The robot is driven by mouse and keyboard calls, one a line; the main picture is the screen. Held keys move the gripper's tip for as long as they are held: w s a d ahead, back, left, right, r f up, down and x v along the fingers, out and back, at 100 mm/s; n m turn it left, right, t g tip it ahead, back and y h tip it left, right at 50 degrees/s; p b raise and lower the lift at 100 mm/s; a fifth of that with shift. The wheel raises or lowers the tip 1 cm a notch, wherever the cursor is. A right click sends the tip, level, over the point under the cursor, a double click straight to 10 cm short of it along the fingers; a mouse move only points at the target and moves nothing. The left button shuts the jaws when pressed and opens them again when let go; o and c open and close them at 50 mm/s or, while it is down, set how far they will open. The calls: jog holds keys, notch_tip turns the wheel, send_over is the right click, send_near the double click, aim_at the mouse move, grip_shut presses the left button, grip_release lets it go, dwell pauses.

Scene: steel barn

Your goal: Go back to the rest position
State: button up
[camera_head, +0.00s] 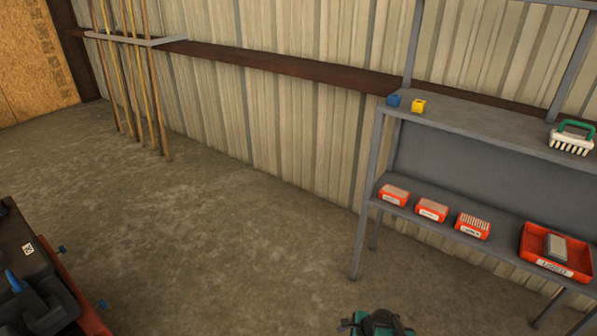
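I cannot make out my gripper in the head view. The task names no other object. A dark block with a small white label and red edging (30,265) fills the lower left corner, cut off by the picture's edge. I cannot tell whether it is part of me.
A grey shelf unit (480,128) stands right by the wall. Poles (130,70) lean at left. A green-black item (380,324) lies front centre. Mid floor is clear.

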jog(key=s+a+f+n+g+h, duration=0.1)
jog(key=s+f+n+g, duration=0.2)
jog(key=s+n, duration=0.4)
jog(key=s+a+f+n+g+h, duration=0.1)
jog(key=s+f+n+g+h, duration=0.15)
jog(key=s+n, duration=0.4)
jog(key=s+d+n+g+h, duration=0.1)
jog(key=s+d+n+g, duration=0.1)
jog(key=s+d+n, duration=0.4)
notch_tip(320, 180, up, 14)
jog(key=s+a+p, duration=0.1)
jog(key=p, duration=1.2)
jog(key=shift+a+r+n, duration=0.15)
jog(key=shift+a+n, duration=0.15)
jog(key=shift+n, duration=0.15)
